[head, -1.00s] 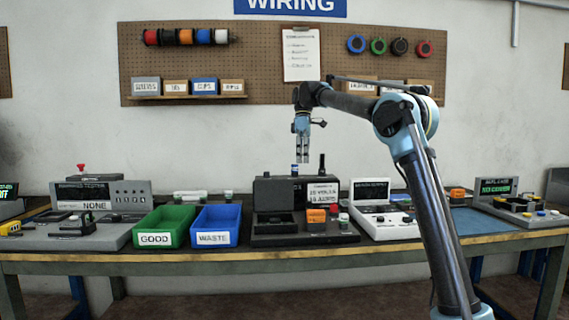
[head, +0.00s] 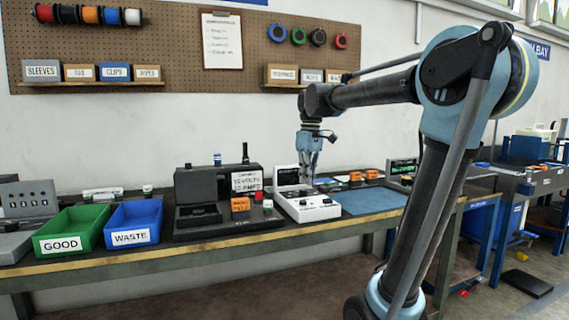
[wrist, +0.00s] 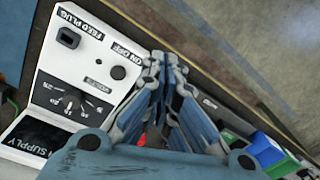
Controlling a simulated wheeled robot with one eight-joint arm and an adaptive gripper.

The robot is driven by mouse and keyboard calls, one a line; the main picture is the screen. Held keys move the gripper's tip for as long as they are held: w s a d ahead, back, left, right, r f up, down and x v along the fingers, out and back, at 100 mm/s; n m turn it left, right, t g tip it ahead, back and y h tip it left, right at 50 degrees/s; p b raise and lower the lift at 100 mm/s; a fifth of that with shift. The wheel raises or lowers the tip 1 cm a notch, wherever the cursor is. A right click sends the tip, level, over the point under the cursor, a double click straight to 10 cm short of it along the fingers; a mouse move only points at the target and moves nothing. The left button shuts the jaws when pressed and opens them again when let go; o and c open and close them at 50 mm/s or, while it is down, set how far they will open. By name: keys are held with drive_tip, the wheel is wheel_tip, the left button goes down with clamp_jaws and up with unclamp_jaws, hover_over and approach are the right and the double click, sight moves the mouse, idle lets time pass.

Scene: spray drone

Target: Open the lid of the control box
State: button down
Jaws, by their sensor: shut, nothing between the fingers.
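My gripper (head: 309,176) hangs pointing down at the white bench unit (head: 308,207), and its fingers are shut and empty. In the wrist view my gripper (wrist: 166,85) is beside the unit's panel (wrist: 105,45). The panel carries a knob, sockets and labels reading FEED PLUG and ON OFF. A dark display labelled SUPPLY shows at the lower left of that view. No label reading control box is legible, and I cannot tell which unit it is. I cannot tell whether the fingertips touch anything.
A black charger unit (head: 188,192) stands left of the white unit, with the blue WASTE bin (head: 133,222) and green GOOD bin (head: 71,229) further left. A blue mat (head: 368,200) lies clear to the right. The bench's front edge (head: 200,250) has yellow trim.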

drive_tip(key=s+d+f+m+t, duration=0.1)
drive_tip(key=s+d+f+m, duration=0.2)
drive_tip(key=s+d+f, duration=0.2)
drive_tip(key=s+d+f+m+t, duration=0.1)
drive_tip(key=s+d+f+m, duration=0.2)
drive_tip(key=s+f, duration=0.6)
drive_tip(key=s+d+f+m, duration=0.3)
drive_tip(key=s+d+f, duration=0.4)
drive_tip(key=f, duration=0.6)
drive_tip(key=shift+s+d+f+t+h, duration=0.2)
drive_tip(key=shift+d+t+h, duration=0.1)
drive_tip(key=shift+d+t, duration=0.15)
drive_tip(key=shift+s, duration=0.1)
